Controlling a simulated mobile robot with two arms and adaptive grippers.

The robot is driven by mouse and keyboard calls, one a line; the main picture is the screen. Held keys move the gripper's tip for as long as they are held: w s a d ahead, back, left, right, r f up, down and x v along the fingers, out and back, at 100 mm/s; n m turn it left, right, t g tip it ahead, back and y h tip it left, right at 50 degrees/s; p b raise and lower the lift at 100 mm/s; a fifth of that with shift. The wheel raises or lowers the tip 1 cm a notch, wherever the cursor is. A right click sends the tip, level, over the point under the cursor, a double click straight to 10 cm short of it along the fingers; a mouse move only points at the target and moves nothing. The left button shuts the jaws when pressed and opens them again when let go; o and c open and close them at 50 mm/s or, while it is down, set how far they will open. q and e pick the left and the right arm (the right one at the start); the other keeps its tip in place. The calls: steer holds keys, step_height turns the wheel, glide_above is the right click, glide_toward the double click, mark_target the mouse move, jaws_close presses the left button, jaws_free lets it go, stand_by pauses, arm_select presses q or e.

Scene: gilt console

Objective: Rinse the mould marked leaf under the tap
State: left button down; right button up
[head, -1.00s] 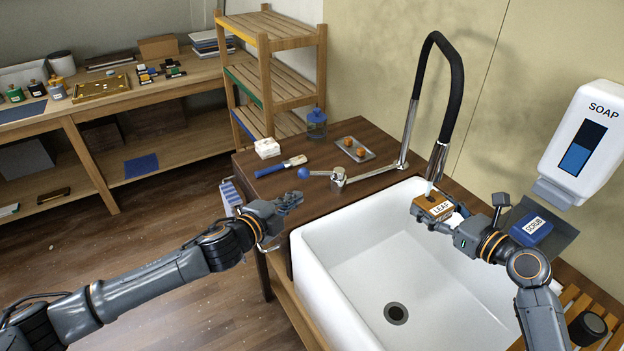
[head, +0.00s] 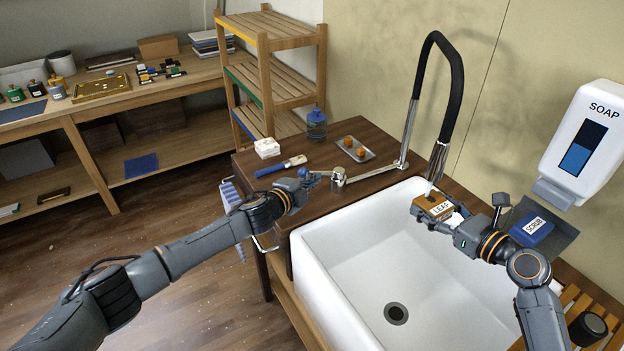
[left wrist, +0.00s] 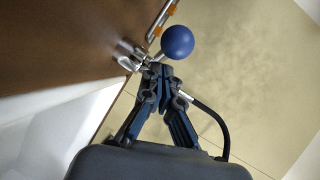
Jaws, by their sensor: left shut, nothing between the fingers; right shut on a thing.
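The brown mould marked LEAF (head: 434,208) is held over the back of the white sink (head: 330,283), just below the tap spout (head: 438,160). My right gripper (head: 448,219) is shut on it. A short pale stream of water (head: 429,188) runs between spout and mould. The tap's lever ends in a blue ball (head: 303,172), which also shows in the left wrist view (left wrist: 178,42). My left gripper (head: 312,181) is shut and empty, close beside the ball. In the left wrist view its closed fingertips (left wrist: 157,70) are near the ball; contact is unclear.
A blue-handled brush (head: 281,166), a white block stack (head: 267,148), a blue-topped jar (head: 316,124) and a small tray (head: 356,150) stand on the wooden counter. A blue SCRUB sponge (head: 532,229) lies right of the sink, below the soap dispenser (head: 583,145). The sink basin is empty.

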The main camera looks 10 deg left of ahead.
arm_select(q)
steer(key=shift+w+a, duration=0.1)
steer(key=shift+w, duration=0.15)
steer(key=shift+w+a+f, duration=0.15)
steer(key=shift+w+a, duration=0.15)
steer(key=shift+w, duration=0.3)
steer(key=shift+w+a, duration=0.2)
arm_select(e)
steer(key=shift+s+r, duration=0.1)
steer(key=shift+s, duration=0.05)
arm_select(q)
steer(key=shift+a+r, duration=0.1)
steer(key=shift+r, duration=0.1)
arm_select(e)
steer(key=shift+s+r, duration=0.1)
steer(key=shift+s, duration=0.1)
steer(key=shift+d, duration=0.1)
